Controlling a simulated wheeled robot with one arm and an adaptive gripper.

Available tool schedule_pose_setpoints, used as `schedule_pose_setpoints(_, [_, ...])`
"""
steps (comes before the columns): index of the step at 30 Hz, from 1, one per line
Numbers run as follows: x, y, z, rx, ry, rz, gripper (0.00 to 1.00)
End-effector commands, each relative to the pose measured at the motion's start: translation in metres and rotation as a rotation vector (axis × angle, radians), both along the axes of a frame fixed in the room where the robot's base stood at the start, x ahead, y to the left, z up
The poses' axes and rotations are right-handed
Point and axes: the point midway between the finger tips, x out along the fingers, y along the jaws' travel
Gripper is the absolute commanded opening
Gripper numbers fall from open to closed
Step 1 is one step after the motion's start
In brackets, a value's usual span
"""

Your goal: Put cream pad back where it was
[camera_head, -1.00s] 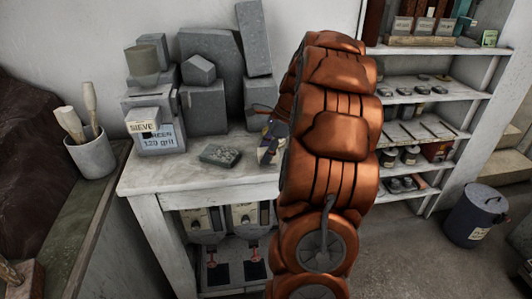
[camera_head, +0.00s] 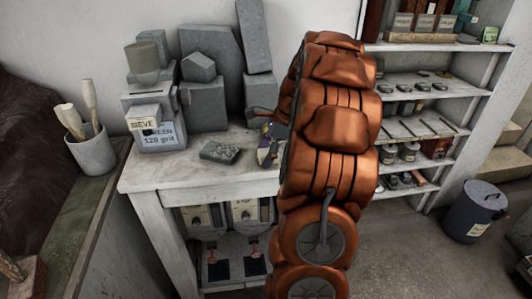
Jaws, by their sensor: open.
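My orange arm stands in front of the table's right part and hides much of what is behind it. My gripper (camera_head: 268,143) shows only in part at the arm's left edge, low over the tabletop, with its jaws open. I cannot make out a pad that is clearly cream. A flat grey-green speckled slab (camera_head: 221,152) lies on the white table (camera_head: 160,176), a little left of the gripper and apart from it. Whether anything lies between or under the fingers is hidden.
A cup with tools (camera_head: 92,152) stands further left. Shelves (camera_head: 430,91) and a dark bin (camera_head: 475,211) are at right. The table's front left is clear.

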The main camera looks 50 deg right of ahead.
Motion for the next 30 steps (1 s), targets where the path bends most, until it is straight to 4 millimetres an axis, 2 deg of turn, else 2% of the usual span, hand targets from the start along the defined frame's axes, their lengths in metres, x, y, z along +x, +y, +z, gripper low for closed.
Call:
schedule_pose_setpoints(8, [-0.001,-0.004,0.009,-0.004,-0.003,-0.002,0.7])
schedule_pose_setpoints(30, [-0.023,-0.031,0.092,-0.001,0.0,-0.001,0.7])
